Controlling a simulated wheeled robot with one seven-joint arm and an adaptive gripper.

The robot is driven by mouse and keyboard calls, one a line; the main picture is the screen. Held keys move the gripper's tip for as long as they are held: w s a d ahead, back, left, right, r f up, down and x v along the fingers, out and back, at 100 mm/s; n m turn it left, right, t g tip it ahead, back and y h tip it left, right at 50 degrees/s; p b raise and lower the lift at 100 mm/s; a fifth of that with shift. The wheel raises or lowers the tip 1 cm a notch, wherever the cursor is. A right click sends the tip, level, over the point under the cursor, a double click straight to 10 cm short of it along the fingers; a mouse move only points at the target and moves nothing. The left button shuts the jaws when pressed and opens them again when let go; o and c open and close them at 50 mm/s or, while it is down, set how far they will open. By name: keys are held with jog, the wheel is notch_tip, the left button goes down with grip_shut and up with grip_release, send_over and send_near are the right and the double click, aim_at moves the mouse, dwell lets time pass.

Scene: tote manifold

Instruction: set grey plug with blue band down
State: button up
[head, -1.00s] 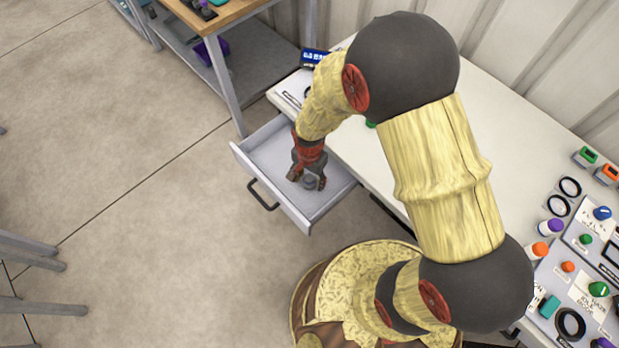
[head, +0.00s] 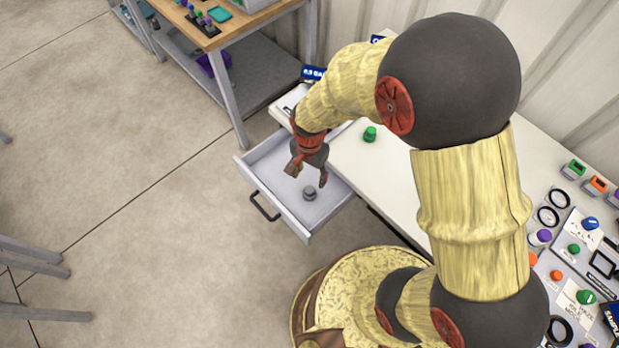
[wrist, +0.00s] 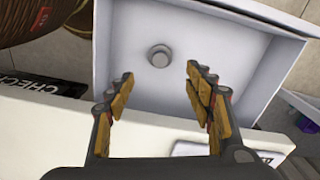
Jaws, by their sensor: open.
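The grey plug (head: 310,193) rests on the floor of the open drawer (head: 247,165). In the wrist view the plug (wrist: 158,56) shows as a small round grey piece on the drawer's pale floor, ahead of my fingertips. I cannot make out a blue band on it. My gripper (head: 308,175) is open and empty above the drawer, apart from the plug. In the wrist view the two fingers of my gripper (wrist: 157,80) are spread wide, with the plug between and beyond them.
The drawer's walls surround the plug, and the worktop (head: 375,160) edge lies beside it. A green plug (head: 370,134) stands on the worktop near my arm. Panels, rings and coloured pieces lie at the right. The rest of the drawer floor looks bare.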

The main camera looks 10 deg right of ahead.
jog(key=s+d+r+n+t, duration=0.1)
jog(key=d+r+n+t, duration=0.15)
jog(key=r, duration=0.75)
jog(key=s+d+r+n+t, duration=0.1)
jog(key=d+r, duration=0.3)
jog(key=r, duration=0.7)
jog(key=s+d+r+n+t, duration=0.2)
jog(key=s+d+r+n, duration=0.2)
jog(key=s+r, duration=0.6)
jog(key=shift+s+d+r+n, duration=0.35)
jog(key=shift+d+r, duration=0.1)
jog(key=shift+d, duration=0.25)
